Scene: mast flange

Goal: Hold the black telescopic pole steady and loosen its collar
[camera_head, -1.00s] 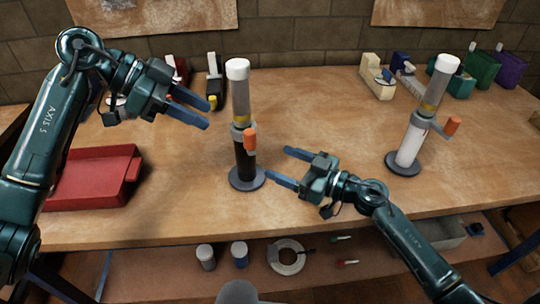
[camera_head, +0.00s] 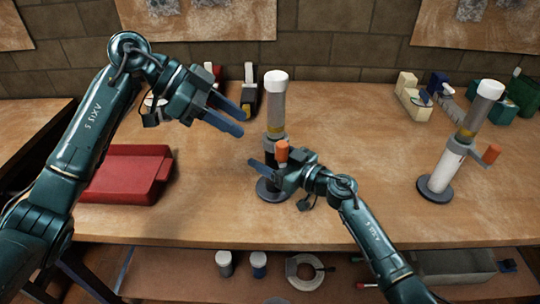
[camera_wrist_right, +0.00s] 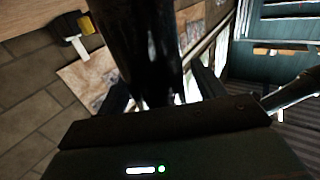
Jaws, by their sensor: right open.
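The black telescopic pole (camera_head: 268,153) stands upright on a round dark base (camera_head: 270,190), with a grey upper tube and a white cap. Its grey collar (camera_head: 272,140) has an orange handle (camera_head: 282,151) facing me. My right gripper (camera_head: 268,166) is open at the lower black tube, below the collar. In the right wrist view the black tube (camera_wrist_right: 140,45) stands between the two open fingers; contact cannot be told. My left gripper (camera_head: 240,121) is open and empty, up and left of the collar, apart from the pole.
A similar pole with a white lower tube (camera_head: 444,171) stands at the right. A red tray (camera_head: 125,178) lies at the left. Several small items stand along the back wall. A shelf below holds two jars and a white ring (camera_head: 304,271). The table between the poles is clear.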

